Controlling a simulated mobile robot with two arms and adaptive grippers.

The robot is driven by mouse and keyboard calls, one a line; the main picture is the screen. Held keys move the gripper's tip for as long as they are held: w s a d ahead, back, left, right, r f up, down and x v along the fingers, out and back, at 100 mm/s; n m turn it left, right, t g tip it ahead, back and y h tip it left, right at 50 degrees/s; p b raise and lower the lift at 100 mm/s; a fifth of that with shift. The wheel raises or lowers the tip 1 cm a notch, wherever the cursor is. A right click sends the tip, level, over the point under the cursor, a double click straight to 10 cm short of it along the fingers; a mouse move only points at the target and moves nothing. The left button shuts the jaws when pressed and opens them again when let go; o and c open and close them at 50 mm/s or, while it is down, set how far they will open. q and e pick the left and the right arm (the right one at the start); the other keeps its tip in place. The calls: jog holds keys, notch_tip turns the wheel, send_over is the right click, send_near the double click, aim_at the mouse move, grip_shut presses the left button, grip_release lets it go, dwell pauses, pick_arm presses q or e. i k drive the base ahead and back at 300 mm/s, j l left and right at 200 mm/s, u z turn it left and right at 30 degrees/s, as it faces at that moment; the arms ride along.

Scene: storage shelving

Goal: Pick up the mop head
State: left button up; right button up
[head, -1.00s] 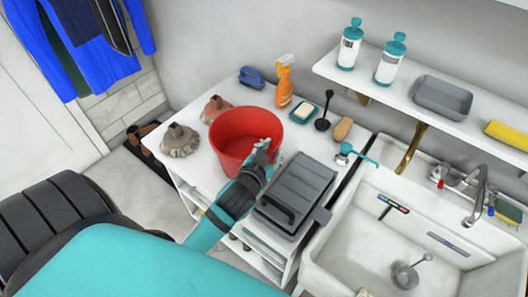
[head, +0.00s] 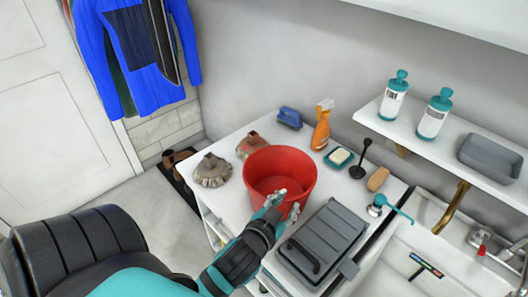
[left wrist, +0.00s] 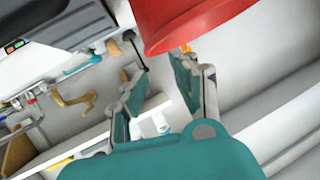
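Two mop heads stand on the white cabinet top in the head view. One is grey-beige (head: 212,172), at the left edge. The other is reddish-brown (head: 250,146), just behind it and partly hidden by the red bucket (head: 281,172). My left gripper (head: 285,204) is in front of the bucket's near side, to the right of both mop heads. In the left wrist view its fingers (left wrist: 160,88) are spread apart with nothing between them, and the red bucket (left wrist: 190,22) is close beyond. No mop head shows there. My right gripper is not in view.
A grey case (head: 325,240) lies right of my left gripper. A blue brush (head: 290,117), an orange spray bottle (head: 322,125), a soap dish (head: 341,157) and a wooden brush (head: 378,179) line the back. A sink and a wall shelf (head: 455,148) are at right. The floor left of the cabinet is mostly clear.

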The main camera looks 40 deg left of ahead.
aim_at(253, 142)
jog(key=u, duration=1.35)
